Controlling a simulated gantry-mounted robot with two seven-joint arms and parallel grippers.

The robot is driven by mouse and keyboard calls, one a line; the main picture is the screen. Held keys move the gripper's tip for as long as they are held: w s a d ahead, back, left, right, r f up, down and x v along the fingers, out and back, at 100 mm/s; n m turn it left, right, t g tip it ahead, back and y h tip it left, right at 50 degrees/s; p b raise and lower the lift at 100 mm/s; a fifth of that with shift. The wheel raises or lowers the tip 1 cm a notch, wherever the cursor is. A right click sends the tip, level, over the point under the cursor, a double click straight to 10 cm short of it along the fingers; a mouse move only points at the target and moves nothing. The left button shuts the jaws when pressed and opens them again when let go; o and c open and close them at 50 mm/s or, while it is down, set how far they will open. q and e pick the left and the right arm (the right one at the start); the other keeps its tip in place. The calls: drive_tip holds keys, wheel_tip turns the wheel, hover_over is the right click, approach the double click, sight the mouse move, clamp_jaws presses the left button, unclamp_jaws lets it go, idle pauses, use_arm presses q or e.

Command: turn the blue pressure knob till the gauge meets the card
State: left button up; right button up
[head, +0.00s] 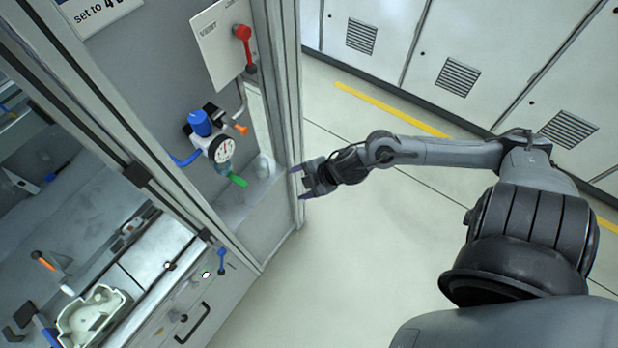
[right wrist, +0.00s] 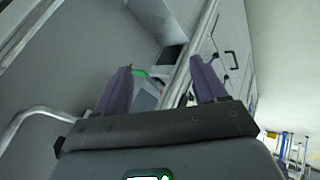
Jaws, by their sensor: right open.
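The blue pressure knob (head: 200,122) sits on top of the regulator on the cabinet's inner panel in the head view. The round white gauge (head: 221,149) is on the regulator's front; its reading is too small to tell. My right gripper (head: 301,181) is open and empty, right of the regulator beside the cabinet's post, apart from the knob. In the right wrist view its two fingers (right wrist: 160,86) are spread. The left gripper is not in view.
The metal cabinet post (head: 287,90) stands between my right gripper and the regulator. A red lever (head: 242,33) on a white plate is above. An orange handle (head: 240,128) and green fitting (head: 238,181) flank the gauge. The floor (head: 330,270) at right is clear.

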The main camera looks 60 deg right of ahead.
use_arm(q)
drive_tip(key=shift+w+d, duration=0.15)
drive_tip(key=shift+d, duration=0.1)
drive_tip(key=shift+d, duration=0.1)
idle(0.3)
